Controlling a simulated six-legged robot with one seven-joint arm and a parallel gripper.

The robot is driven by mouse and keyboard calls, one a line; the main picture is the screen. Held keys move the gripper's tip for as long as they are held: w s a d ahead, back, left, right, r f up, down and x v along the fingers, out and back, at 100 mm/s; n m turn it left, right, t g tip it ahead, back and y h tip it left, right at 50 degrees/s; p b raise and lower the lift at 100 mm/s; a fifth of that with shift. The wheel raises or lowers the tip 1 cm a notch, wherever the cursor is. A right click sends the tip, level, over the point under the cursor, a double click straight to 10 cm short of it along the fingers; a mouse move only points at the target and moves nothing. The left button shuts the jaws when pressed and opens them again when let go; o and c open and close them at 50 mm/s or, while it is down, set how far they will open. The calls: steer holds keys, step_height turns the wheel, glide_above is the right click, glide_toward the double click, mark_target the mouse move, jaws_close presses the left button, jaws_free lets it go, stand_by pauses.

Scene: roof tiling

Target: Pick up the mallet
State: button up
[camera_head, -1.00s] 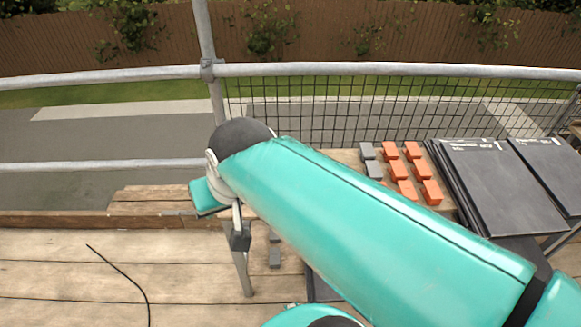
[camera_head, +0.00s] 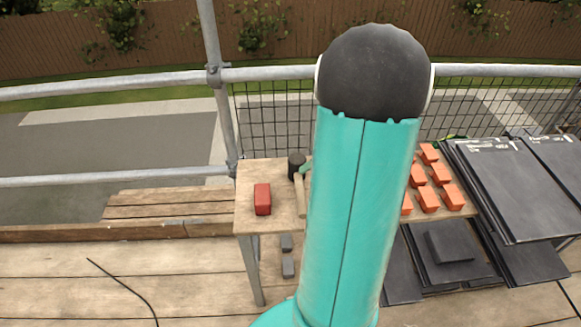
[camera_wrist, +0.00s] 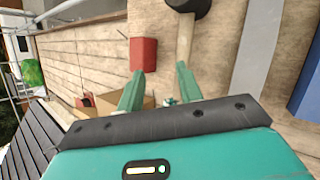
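The mallet (camera_head: 299,194) lies on the wooden bench, with a black head and a pale wooden handle. My arm covers part of it in the head view. In the wrist view the mallet (camera_wrist: 184,38) is at the top, its head cut off by the frame edge. My gripper (camera_wrist: 160,80) is open with nothing between its two green fingers. The right finger's tip is in line with the handle's near end; I cannot tell whether they touch. In the head view my gripper is mostly hidden behind my arm.
A red block (camera_head: 262,199) lies left of the mallet and shows ahead of the left finger in the wrist view (camera_wrist: 144,54). Several orange blocks (camera_head: 428,198) are on the bench's right. Dark slates (camera_head: 512,190) are stacked further right. A metal guardrail (camera_head: 270,73) runs behind.

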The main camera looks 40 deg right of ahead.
mark_target(302, 182)
steer(key=s+d+f+m, duration=0.2)
steer(key=d+f+m, duration=0.1)
steer(key=m, duration=0.1)
steer(key=shift+n+h, duration=0.3)
steer(key=x, duration=1.3)
steer(key=shift+w+d, duration=0.2)
steer(key=shift+w, duration=0.25)
jaws_close()
